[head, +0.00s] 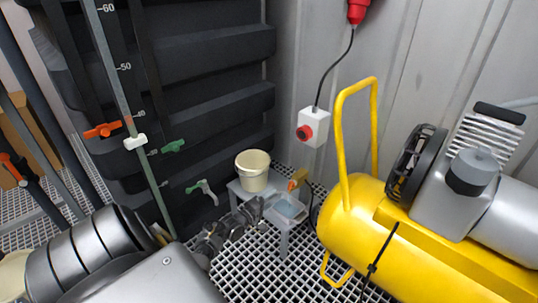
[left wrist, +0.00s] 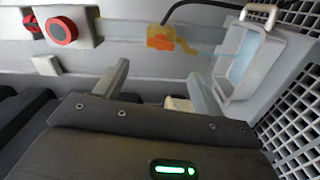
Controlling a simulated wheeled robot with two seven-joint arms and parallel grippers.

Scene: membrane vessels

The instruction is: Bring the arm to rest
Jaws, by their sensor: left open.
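My left gripper (head: 254,212) reaches in from the lower left in the head view, low and close to the small grey stand. In the left wrist view its two grey fingers (left wrist: 158,82) stand wide apart. No object shows clamped between them. The cream bucket (head: 253,172) stands upright on the stand just behind the gripper. My right gripper is not in view.
A yellow compressor (head: 350,232) with a tall handle stands at the right. A white box with a red button (head: 305,132) is on the wall. Dark ribbed vessels with a scale and valves (head: 165,146) fill the left. An orange-handled item (head: 298,179) is behind the tray.

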